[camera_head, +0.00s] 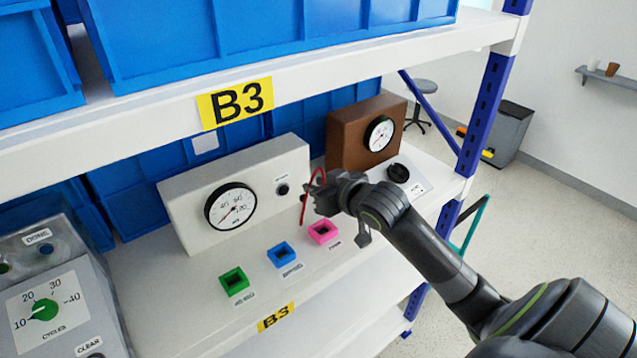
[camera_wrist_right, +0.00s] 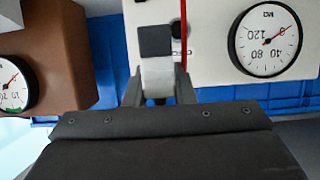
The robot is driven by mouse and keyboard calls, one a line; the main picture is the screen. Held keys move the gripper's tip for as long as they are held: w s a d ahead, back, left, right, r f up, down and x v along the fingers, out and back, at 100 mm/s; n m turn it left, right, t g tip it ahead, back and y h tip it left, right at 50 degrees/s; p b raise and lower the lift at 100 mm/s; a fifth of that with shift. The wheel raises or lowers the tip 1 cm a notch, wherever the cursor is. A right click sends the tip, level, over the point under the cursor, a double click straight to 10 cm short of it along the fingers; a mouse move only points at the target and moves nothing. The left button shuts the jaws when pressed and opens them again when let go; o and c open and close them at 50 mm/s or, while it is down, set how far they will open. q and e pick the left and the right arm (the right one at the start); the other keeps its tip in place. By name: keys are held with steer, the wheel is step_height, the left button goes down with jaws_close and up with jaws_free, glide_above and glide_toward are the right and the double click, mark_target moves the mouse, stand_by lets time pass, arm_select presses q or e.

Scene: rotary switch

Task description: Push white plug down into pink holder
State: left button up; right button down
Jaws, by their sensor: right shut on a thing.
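The pink holder (camera_head: 323,231) is a small square socket on the white shelf panel, right of the blue and green ones. My right gripper (camera_head: 312,200) is above the pink holder, apart from it. In the right wrist view, its two fingers (camera_wrist_right: 160,95) are shut on the white plug (camera_wrist_right: 158,78), which shows between them. In the head view the gripper hides the plug. A red cable (camera_head: 303,209) hangs beside the gripper and loops over it; it also shows in the right wrist view (camera_wrist_right: 183,35). My left gripper is not in view.
A blue holder (camera_head: 281,254) and a green holder (camera_head: 234,281) sit left of the pink one. A white gauge box (camera_head: 185,207) and a brown gauge box (camera_head: 345,140) stand behind. A black knob (camera_head: 398,172) is right. The upper shelf (camera_head: 330,58) overhangs.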

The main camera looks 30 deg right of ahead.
mark_target(318, 224)
step_height(318, 224, down, 3)
steer(key=shift+f+b, duration=0.1)
steer(key=shift+b, duration=0.65)
steer(key=shift+f+b, duration=0.65)
steer(key=shift+f, duration=0.5)
steer(key=shift+p, duration=0.55)
steer(key=shift+p, duration=0.6)
steer(key=shift+f+b, duration=0.75)
steer(key=shift+f, duration=0.85)
steer(key=c, duration=1.1)
jaws_free()
steer(key=shift+c, duration=0.2)
